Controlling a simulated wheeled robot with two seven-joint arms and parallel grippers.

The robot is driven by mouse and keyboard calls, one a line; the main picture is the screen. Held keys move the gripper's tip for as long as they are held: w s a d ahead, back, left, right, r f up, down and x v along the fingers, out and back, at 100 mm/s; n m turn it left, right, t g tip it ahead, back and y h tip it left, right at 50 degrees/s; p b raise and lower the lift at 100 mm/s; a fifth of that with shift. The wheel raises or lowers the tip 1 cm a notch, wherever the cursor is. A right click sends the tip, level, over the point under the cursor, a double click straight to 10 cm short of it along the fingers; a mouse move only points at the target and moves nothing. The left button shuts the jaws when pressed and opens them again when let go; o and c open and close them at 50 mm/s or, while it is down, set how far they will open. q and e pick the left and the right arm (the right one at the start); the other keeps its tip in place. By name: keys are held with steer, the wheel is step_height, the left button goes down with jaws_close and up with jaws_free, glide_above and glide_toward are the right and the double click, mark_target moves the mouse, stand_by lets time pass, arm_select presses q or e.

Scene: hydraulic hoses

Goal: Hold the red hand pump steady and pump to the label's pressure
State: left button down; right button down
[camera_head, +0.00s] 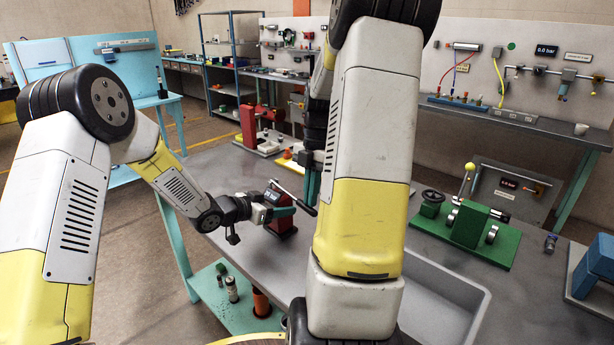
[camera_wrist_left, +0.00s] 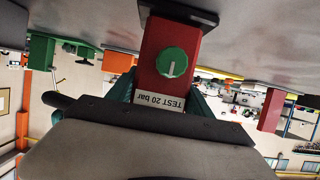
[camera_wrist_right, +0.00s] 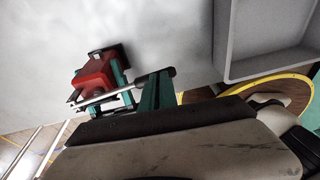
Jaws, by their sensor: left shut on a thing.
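The red hand pump (camera_head: 281,222) stands on the grey bench. My left gripper (camera_head: 277,209) is shut on its body, one teal finger on each side. In the left wrist view the pump (camera_wrist_left: 168,40) shows a green knob (camera_wrist_left: 172,62) and an upside-down label (camera_wrist_left: 160,98) reading "TEST 20 bar". The pump's silver lever (camera_head: 293,195) slants out with a dark end grip. In the right wrist view the lever (camera_wrist_right: 115,95) reaches my right gripper (camera_wrist_right: 158,92).
A sunken grey basin (camera_head: 440,305) lies right of the pump. A green fixture (camera_head: 470,222) stands on the bench further right, with a blue block (camera_head: 597,265) at the edge. Another red device (camera_head: 250,128) stands behind. A wall display (camera_head: 545,50) reads 0.0 bar.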

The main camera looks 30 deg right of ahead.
arm_select(q)
steer(key=shift+w+a+r, duration=0.1)
steer(key=shift+w+r, duration=0.05)
arm_select(e)
steer(key=shift+s+d+f, duration=0.1)
steer(key=shift+s+f, duration=0.2)
steer(key=shift+f, duration=0.1)
steer(key=shift+r, duration=0.1)
arm_select(q)
steer(key=shift+f, duration=0.2)
arm_select(e)
steer(key=s+v, duration=0.1)
steer(key=v, duration=1.3)
steer(key=shift+s+d, duration=0.4)
steer(key=shift+s, duration=0.4)
steer(key=shift+r, duration=0.1)
stand_by(0.4)
stand_by(0.5)
arm_select(q)
steer(key=shift+c, duration=1.8)
jaws_free()
